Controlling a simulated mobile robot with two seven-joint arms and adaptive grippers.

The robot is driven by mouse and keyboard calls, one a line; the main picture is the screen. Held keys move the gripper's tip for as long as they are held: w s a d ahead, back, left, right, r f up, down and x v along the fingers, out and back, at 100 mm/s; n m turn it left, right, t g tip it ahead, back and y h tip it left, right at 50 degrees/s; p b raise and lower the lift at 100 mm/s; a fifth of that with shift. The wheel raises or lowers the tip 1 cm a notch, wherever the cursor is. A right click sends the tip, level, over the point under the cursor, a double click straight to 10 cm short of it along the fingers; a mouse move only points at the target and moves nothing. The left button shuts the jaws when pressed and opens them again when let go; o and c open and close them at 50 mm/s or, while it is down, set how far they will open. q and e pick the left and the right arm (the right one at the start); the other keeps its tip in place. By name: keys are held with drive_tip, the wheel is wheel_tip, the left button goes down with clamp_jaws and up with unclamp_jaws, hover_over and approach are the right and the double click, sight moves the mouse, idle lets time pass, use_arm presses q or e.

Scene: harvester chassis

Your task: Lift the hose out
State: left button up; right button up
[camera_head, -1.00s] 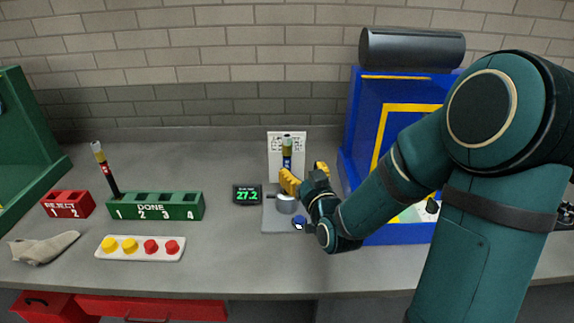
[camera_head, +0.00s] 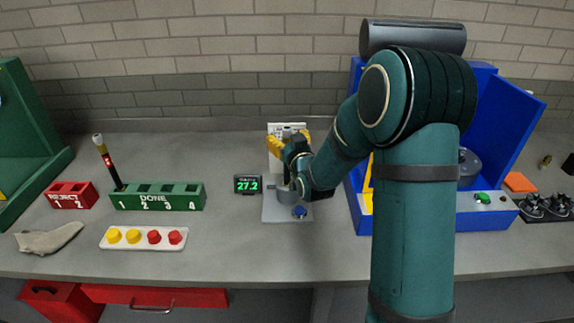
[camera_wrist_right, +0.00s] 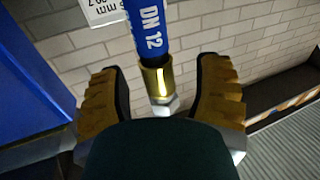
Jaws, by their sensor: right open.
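The blue hose marked DN 12 (camera_wrist_right: 152,30) has a brass collar (camera_wrist_right: 157,80) and a metal hex end in the right wrist view. It stands between the two yellow fingers of my open right gripper (camera_wrist_right: 162,95), with gaps on both sides. In the head view my right gripper (camera_head: 289,141) is over the grey fixture (camera_head: 270,211) and hides most of the hose. A second hose (camera_head: 106,162), dark with a red band, leans in slot 1 of the green DONE rack (camera_head: 157,202). My left gripper is out of view.
A display reading 27.2 (camera_head: 247,185) stands left of the fixture. The red REJECT rack (camera_head: 70,197) and a white tray with coloured caps (camera_head: 143,246) are farther left. A blue machine (camera_head: 490,140) stands right, partly behind my right arm. A white card is behind the fixture.

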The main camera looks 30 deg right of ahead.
clamp_jaws()
drive_tip(key=shift+r, duration=0.1)
idle(0.3)
